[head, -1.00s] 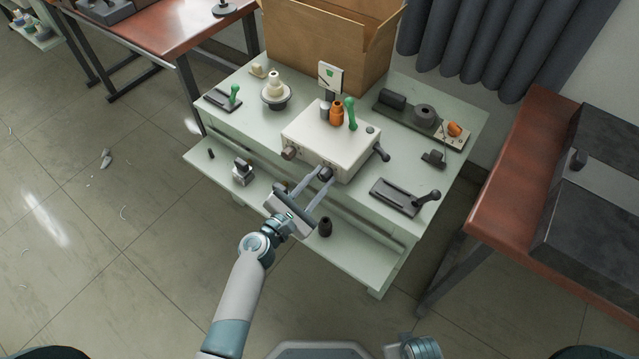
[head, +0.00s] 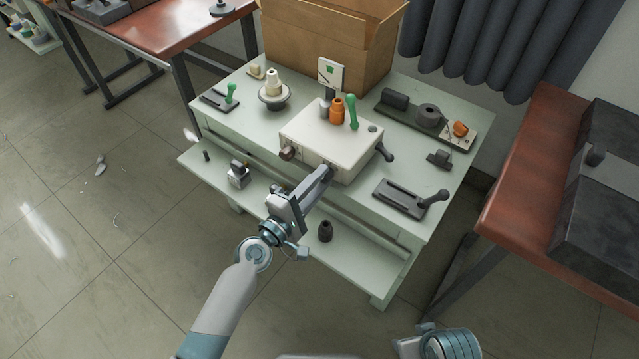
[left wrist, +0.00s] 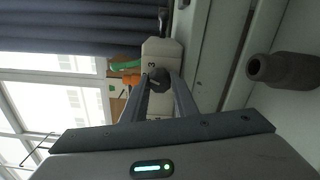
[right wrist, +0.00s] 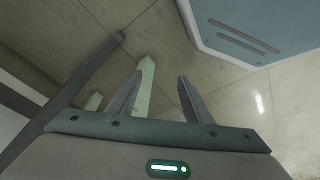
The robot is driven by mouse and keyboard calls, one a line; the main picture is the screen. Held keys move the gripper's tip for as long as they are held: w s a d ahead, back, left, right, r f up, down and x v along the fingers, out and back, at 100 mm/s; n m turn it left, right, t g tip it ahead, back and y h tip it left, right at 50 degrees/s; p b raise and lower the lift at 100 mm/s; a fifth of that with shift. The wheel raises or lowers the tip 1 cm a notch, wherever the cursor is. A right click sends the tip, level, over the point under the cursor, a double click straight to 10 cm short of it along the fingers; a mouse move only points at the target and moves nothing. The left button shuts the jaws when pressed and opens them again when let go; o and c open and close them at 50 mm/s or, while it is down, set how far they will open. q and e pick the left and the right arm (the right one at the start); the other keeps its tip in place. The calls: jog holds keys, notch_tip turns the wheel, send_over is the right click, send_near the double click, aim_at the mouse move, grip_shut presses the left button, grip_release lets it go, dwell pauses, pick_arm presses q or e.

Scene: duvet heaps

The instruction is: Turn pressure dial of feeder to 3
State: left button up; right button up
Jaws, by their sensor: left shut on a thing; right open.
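The feeder (head: 335,137) is a white box on the pale green table. Its dark dial (left wrist: 158,79) is on the front face, seen in the left wrist view between my fingertips. A "3" is printed on the white face beside it; other marks are too small to read. My left gripper (head: 326,172) is shut on the dial, its fingers seen nearly edge-on in the head view and hiding most of it. The dial's pointer setting cannot be made out. My right gripper (right wrist: 158,80) is open and empty, above the floor, away from the feeder.
The pale green table (head: 255,128) has a lower front shelf with a dark knob-like piece (head: 325,231) and a small metal device (head: 238,175). A brown knob (head: 287,153) and a black lever (head: 386,152) flank the dial. A cardboard box (head: 325,50) stands behind.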

pick_arm(q)
jog(key=shift+m, duration=2.9)
pick_arm(e)
jog(key=shift+s+r, duration=0.25)
jog(key=shift+r, duration=0.25)
pick_arm(q)
jog(key=shift+f, duration=0.1)
jog(key=o, duration=1.1)
jog(key=shift+s, duration=0.1)
jog(key=shift+c, duration=0.2)
pick_arm(e)
jog(key=shift+w, duration=0.1)
